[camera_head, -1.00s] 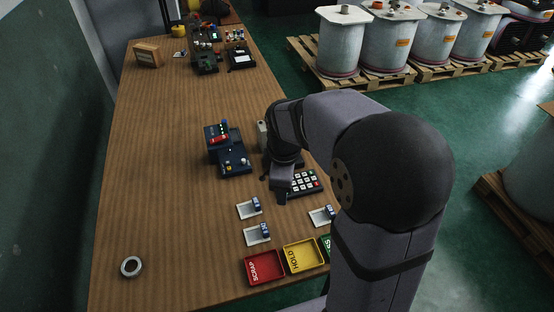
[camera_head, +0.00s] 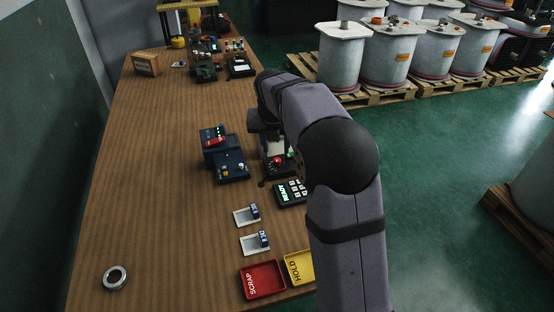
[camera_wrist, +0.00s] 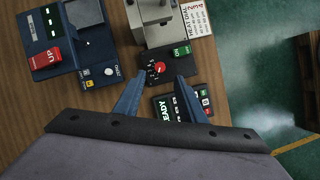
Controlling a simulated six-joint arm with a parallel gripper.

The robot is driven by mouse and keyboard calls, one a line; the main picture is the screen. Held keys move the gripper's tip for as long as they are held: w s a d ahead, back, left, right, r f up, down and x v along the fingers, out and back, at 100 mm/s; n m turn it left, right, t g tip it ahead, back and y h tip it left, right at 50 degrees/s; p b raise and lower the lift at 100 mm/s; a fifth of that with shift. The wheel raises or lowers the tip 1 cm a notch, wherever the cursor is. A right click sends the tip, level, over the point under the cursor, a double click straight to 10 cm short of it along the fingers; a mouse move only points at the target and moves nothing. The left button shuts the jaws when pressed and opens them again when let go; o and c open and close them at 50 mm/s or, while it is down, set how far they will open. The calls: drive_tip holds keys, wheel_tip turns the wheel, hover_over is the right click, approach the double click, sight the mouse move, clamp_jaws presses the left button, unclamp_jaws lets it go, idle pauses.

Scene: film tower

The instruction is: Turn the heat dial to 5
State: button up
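The heat dial (camera_wrist: 159,67) is a round red knob on a black panel with tick marks around it, in the upper middle of the wrist view. In the head view the dial (camera_head: 279,160) shows as a small red spot below my wrist. The setting it points to is too small to read with certainty. My gripper (camera_wrist: 162,77) is open and empty, its two blue fingers apart on either side of the dial's lower side in the picture. I cannot tell how far the tips are above the panel. The fingers are mostly hidden in the head view.
A green button (camera_wrist: 181,51) sits beside the dial. A keypad with a lit READY display (camera_wrist: 170,109) lies just below. A grey machine (camera_wrist: 150,20) stands behind, and a blue box with a red UP switch (camera_wrist: 46,58) stands left.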

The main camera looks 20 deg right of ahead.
sight(277, 159)
drive_tip(key=shift+x, duration=3.7)
drive_tip(key=shift+c, duration=0.3)
clamp_jaws()
